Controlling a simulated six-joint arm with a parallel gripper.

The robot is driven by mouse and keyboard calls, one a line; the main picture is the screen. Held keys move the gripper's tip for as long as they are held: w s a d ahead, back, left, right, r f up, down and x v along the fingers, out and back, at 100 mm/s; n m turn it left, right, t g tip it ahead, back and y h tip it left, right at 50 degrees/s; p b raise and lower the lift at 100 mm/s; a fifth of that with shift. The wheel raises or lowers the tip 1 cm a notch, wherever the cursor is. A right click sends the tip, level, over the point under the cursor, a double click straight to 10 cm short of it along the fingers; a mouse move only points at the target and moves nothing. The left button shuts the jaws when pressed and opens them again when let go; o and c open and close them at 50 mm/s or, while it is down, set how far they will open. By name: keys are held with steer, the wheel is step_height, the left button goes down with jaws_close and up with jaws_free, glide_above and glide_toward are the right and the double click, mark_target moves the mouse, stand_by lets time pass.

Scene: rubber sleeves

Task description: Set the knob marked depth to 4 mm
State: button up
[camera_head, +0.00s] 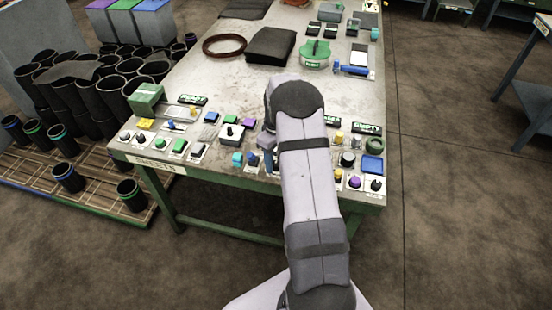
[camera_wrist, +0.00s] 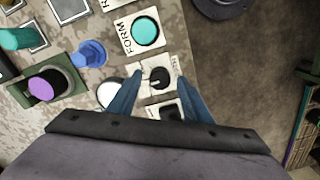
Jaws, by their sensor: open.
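My gripper (camera_wrist: 160,78) is open, with its two blue fingers pointing at the panel in the wrist view. A black knob (camera_wrist: 160,79) with a pale pointer mark on a white plate shows between the fingertips. I cannot tell whether the fingers touch it. The lettering beside this knob is too small to read, so I cannot confirm that it is the depth knob or read its setting. In the head view my gripper (camera_head: 268,162) is at the table's front edge, and my arm hides part of the controls there.
A turquoise button (camera_wrist: 145,31) marked FORM sits just beyond the knob. A blue knob (camera_wrist: 90,53), a purple button (camera_wrist: 42,89) and a white round control (camera_wrist: 107,93) lie to the left. Several controls line the front of the table (camera_head: 215,95). Floor shows right of the panel.

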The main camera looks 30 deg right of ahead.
steer(key=shift+f, duration=0.25)
steer(key=c, duration=1.1)
steer(key=shift+o, duration=0.2)
steer(key=shift+m, duration=0.4)
steer(key=m+b, duration=0.1)
steer(key=m, duration=1)
steer(key=shift+b, duration=0.35)
steer(key=o, duration=1.1)
steer(key=shift+c, duration=0.2)
